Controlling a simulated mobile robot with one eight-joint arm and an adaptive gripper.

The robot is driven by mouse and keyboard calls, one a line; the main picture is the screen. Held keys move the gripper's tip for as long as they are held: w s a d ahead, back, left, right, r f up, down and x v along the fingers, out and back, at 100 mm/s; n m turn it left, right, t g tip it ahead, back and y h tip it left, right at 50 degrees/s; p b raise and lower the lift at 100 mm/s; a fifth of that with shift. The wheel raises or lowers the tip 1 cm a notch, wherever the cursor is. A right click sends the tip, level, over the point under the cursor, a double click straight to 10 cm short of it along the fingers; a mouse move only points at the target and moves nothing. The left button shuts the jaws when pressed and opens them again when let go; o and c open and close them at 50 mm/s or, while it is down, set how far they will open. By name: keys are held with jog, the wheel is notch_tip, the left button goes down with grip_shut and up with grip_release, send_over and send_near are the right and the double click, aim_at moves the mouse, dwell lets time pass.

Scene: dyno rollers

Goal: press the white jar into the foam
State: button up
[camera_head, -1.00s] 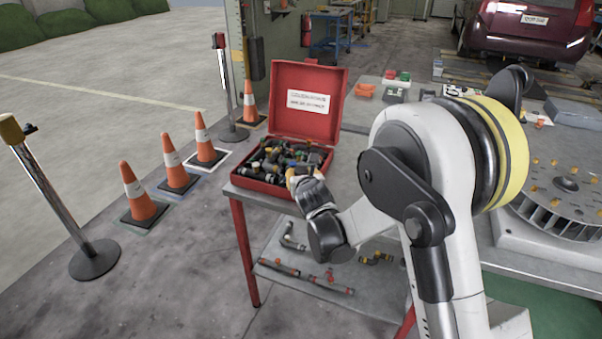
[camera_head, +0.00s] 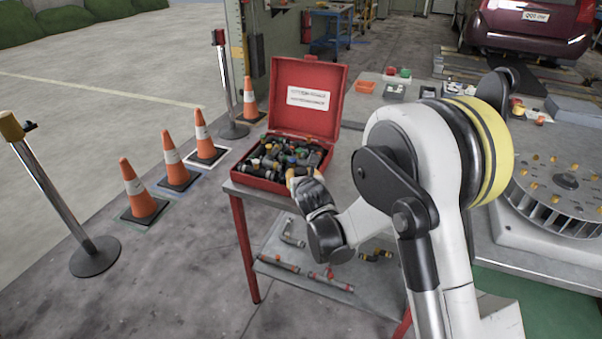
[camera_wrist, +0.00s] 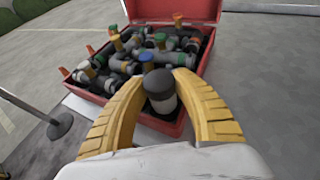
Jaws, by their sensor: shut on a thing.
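In the head view my gripper (camera_head: 298,178) is at the front right corner of the open red case (camera_head: 262,183). The case also fills the upper middle of the wrist view (camera_wrist: 180,10). It is crowded with dark fittings with coloured caps, and I cannot make out the foam beneath them. The jar's lower end is hidden.
The case stands on a grey metal bench (camera_head: 345,165) with red legs; loose fittings lie on its lower shelf (camera_head: 320,285). The raised lid (camera_head: 308,97) stands behind the case. Traffic cones (camera_head: 138,188) and a post (camera_head: 60,205) stand left. A finned turntable (camera_head: 560,195) is at right.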

jog(key=shift+f, duration=0.45)
jog(key=o, duration=1.2)
jog(key=shift+o, duration=0.2)
jog(key=shift+s, duration=0.1)
jog(key=v, duration=1.2)
jog(key=s+d+r+m+g+h, duration=0.1)
jog(key=s+d+r+m+g, duration=0.1)
jog(key=s+d+r+m, duration=0.45)
jog(key=s+d+r+m+g+h, duration=0.1)
jog(key=s+d+m, duration=0.2)
jog(key=d+m, duration=0.65)
jog(key=s+d+m+g, duration=0.1)
jog(key=s+m, duration=0.8)
jog(key=m, duration=0.2)
jog(key=s+d+m+g, duration=0.2)
jog(key=s+m, duration=0.7)
jog(key=m, duration=0.2)
jog(key=shift+s+d, duration=0.15)
jog(key=shift+d, duration=0.15)
